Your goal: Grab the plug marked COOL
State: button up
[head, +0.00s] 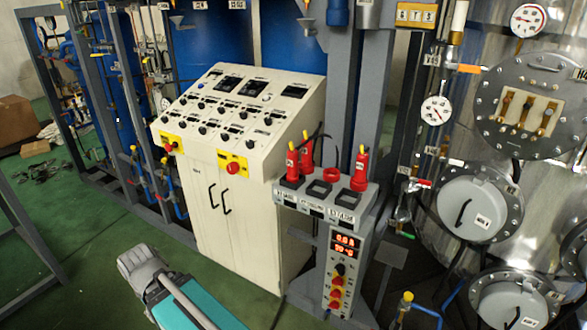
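Several red parts are on the grey socket box on the stand (372,203). Two tall red plugs with yellow tips, the left plug (292,165) and the one just behind it (307,152), stand close together on the left. A third tall red plug (360,170) stands upright on the right. Their small white labels are too small to read, so I cannot tell which is marked COOL. The grey end of my arm (138,268) shows at the bottom left, well apart from the plugs. Its fingers cannot be made out, nor whether it holds anything.
A red ring-like cap (331,175) sits near the middle socket. A black cable arches by the left plugs. A white control console (235,180) stands left of the stand, a steel vessel (505,180) with flanges and gauges to the right. Green floor (75,240) is open at left.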

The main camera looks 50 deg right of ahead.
aim_at(292, 175)
jog(key=z, duration=0.05)
jog(key=k, duration=1.9)
jog(key=z, duration=0.95)
jog(key=i, duration=1)
jog(key=u, duration=0.05)
